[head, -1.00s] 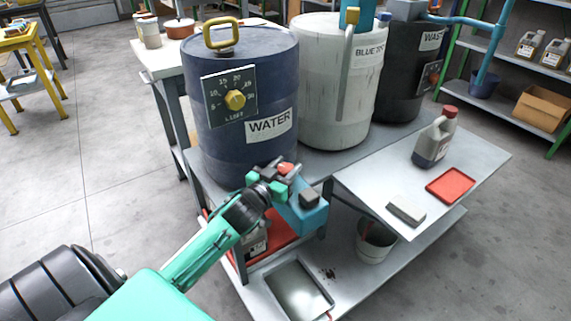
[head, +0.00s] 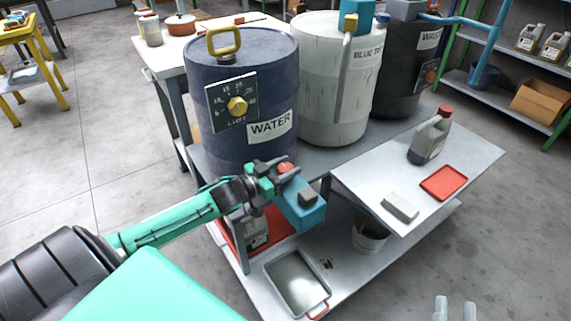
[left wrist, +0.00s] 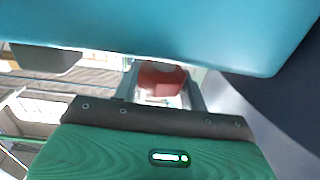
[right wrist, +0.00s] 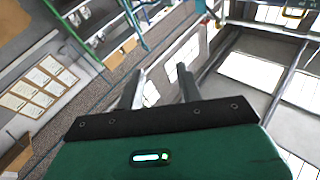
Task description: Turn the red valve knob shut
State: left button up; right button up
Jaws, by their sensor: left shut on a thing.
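The red valve knob (head: 286,167) is at the upper end of a blue valve body (head: 303,210), in front of the blue WATER drum. My left gripper (head: 280,172) reaches it from the left and is shut on it. In the left wrist view the red knob (left wrist: 161,82) sits between the two fingers, partly hidden, with the blue body (left wrist: 160,30) across the top. My right gripper (head: 455,308) shows only its fingertips at the bottom right of the head view, away from the valve. In the right wrist view its fingers (right wrist: 160,88) are apart and empty.
The WATER drum (head: 240,80) stands behind the valve, beside a white drum (head: 330,85). The metal side shelf (head: 455,155) holds a jug (head: 430,140), a red tray (head: 444,183) and a grey block (head: 400,207). A metal tray (head: 293,277) lies below. Floor at the lower right is clear.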

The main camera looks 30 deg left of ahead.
pick_arm(q)
jog(key=shift+m+h, duration=0.3)
jog(key=shift+h, duration=0.1)
pick_arm(e)
jog(key=shift+s+a+f+g, duration=0.2)
jog(key=shift+f+g, duration=0.2)
jog(key=shift+f, duration=0.3)
jog(key=shift+s+a+f+g, duration=0.1)
jog(key=shift+a+f+g, duration=0.1)
jog(key=shift+f+g, duration=0.35)
jog(key=shift+f, duration=0.1)
pick_arm(q)
jog(key=o, duration=1)
jog(key=shift+c, duration=0.2)
